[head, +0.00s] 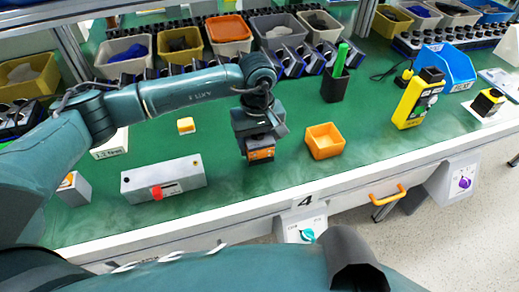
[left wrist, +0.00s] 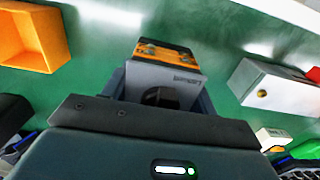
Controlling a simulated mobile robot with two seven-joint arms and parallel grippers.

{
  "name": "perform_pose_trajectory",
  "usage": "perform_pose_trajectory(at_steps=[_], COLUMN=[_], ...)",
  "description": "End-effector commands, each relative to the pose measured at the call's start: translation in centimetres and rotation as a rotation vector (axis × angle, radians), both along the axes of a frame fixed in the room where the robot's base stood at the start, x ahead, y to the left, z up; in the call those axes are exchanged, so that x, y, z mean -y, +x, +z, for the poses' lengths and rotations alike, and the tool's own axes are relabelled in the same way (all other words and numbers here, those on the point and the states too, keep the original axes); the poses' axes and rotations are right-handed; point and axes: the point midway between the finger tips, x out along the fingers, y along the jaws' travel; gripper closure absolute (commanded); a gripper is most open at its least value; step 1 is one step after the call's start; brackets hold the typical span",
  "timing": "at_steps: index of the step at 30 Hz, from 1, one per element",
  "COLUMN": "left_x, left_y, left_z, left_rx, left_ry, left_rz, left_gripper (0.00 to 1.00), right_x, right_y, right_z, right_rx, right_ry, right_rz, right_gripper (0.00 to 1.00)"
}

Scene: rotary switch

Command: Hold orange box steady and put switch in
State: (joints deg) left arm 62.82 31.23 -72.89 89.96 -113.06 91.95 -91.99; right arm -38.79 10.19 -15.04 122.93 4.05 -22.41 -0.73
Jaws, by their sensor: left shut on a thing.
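My left gripper (head: 259,147) points down over the green table, shut on a grey and orange block (head: 261,154). In the left wrist view the block (left wrist: 165,78) sits between the fingers, with a grey face, printed lettering and an orange and black end. The open orange box (head: 325,141) stands to the right of the gripper, apart from it, and appears empty; it also shows in the left wrist view (left wrist: 35,35). I cannot tell which item is the switch. My right gripper is out of view.
A grey box with a red knob (head: 164,181) lies left of the gripper. A small yellow piece (head: 186,126) is behind it. A yellow control box (head: 417,98), blue bin (head: 446,64) and black holder (head: 335,85) stand right. Several part bins line the back.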

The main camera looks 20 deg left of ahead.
Motion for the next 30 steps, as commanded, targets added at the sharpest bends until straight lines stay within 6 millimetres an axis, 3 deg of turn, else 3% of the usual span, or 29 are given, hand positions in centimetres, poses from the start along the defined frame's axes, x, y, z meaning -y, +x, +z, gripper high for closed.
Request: perform_pose_trajectory(at_steps=[6,18,19,27,30], left_x=[0.0,0.0,0.0,0.0,0.0], left_y=[-0.1,0.0,0.0,-0.1,-0.1], left_z=[-3.3,-4.0,-4.0,-3.8,-3.8], left_rx=[-0.001,0.0,-0.001,-0.001,-0.001], left_ry=[0.0,0.0,0.001,0.0,0.0], left_rz=[0.001,0.0,0.0,0.0,0.0], left_gripper=[0.7,0.7,0.41,0.2,0.2], right_x=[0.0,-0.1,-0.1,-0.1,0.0], right_y=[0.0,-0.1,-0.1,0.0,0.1], right_z=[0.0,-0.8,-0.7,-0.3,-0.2], right_rx=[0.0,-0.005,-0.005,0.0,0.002], right_ry=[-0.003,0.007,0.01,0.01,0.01], right_rz=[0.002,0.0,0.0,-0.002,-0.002], right_gripper=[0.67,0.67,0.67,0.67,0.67])
